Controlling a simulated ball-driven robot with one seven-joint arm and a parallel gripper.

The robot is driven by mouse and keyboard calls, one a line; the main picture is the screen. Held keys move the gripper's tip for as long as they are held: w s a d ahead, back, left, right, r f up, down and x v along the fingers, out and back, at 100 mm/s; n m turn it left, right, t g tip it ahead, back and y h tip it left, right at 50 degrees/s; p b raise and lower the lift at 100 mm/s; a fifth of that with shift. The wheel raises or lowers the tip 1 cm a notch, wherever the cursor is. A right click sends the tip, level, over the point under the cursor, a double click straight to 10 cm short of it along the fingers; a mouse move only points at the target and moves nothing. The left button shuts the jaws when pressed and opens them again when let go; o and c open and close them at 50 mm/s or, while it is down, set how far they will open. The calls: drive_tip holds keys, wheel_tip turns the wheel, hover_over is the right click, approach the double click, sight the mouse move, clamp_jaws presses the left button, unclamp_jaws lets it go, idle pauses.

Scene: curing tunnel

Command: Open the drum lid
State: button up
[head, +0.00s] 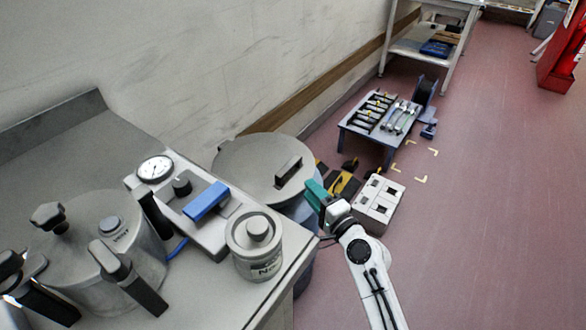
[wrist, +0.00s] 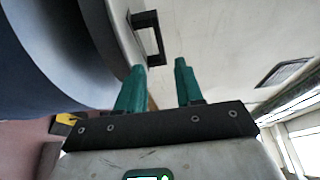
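The drum lid (head: 248,166) is a round grey disc on the blue drum (head: 304,211), lying flat and closed as far as I can see. A dark bracket-shaped handle (head: 288,171) stands on it near its right side. In the wrist view the lid (wrist: 112,30) is at upper left, with the handle (wrist: 160,38) just beyond my fingertips. My gripper (head: 313,192) is beside the lid's right edge, near the handle. Its teal fingers are apart with nothing between them, as the wrist view (wrist: 159,64) shows. The drum's lower part is mostly hidden by the bench and my arm.
A bench (head: 190,306) with a pressure pot (head: 95,240), a gauge unit (head: 200,215) and a grey can (head: 255,245) stands left of the drum. A low tool table (head: 372,128) and a white box (head: 378,204) are at right. Open floor (head: 490,200) lies farther right.

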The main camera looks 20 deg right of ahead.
sight(291, 169)
drive_tip(key=x, duration=0.9)
drive_tip(key=shift+w+a+b, duration=0.1)
drive_tip(key=shift+b, duration=0.3)
drive_tip(key=shift+c, duration=0.5)
clamp_jaws()
idle(0.4)
